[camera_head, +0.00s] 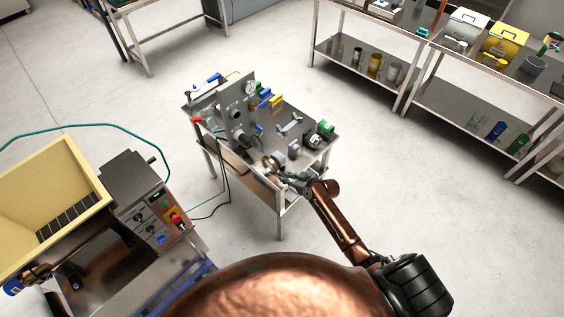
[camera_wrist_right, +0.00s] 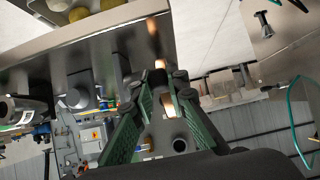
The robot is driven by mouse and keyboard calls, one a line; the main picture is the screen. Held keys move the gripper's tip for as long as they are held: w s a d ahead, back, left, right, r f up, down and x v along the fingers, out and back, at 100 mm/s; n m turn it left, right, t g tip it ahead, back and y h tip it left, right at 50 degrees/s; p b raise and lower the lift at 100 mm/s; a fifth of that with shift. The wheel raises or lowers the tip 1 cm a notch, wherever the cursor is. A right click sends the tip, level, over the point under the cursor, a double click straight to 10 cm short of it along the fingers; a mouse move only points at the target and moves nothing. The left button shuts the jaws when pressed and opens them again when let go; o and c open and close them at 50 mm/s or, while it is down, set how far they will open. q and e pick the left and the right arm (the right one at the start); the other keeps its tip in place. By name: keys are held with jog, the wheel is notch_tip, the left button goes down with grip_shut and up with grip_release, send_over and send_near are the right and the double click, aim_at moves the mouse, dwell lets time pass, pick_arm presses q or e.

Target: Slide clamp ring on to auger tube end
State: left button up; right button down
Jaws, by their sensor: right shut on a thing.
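My right gripper (camera_head: 281,174) is over the front edge of the small steel workbench (camera_head: 302,170). It is shut on a round ring-like part, which I take as the clamp ring (camera_head: 270,162). In the right wrist view the green fingers (camera_wrist_right: 163,100) are on either side of a shiny metal part with a bright glint (camera_wrist_right: 169,108). A dark cylinder, perhaps the auger tube end (camera_head: 239,136), sticks out of an upright grey plate on the bench. The ring looks apart from it, to its lower right.
Blue, yellow and green-ended parts crowd the bench top. A machine with a yellow hopper (camera_head: 52,188) and a control box (camera_head: 145,205) stands at left. Steel shelves (camera_head: 375,45) stand at back right. A green hose and black cable run at left. Floor at right is clear.

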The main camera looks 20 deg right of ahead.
jog(key=shift+s+a+r+p, duration=0.1)
jog(key=shift+s+a+p, duration=0.25)
jog(key=shift+a, duration=0.4)
jog(key=shift+s+a+p, duration=0.2)
jog(key=shift+a+p, duration=0.2)
jog(key=shift+a, duration=0.35)
jog(key=shift+s+a+r+p, duration=0.1)
jog(key=shift+s+a+p, duration=0.25)
jog(key=shift+a, duration=0.4)
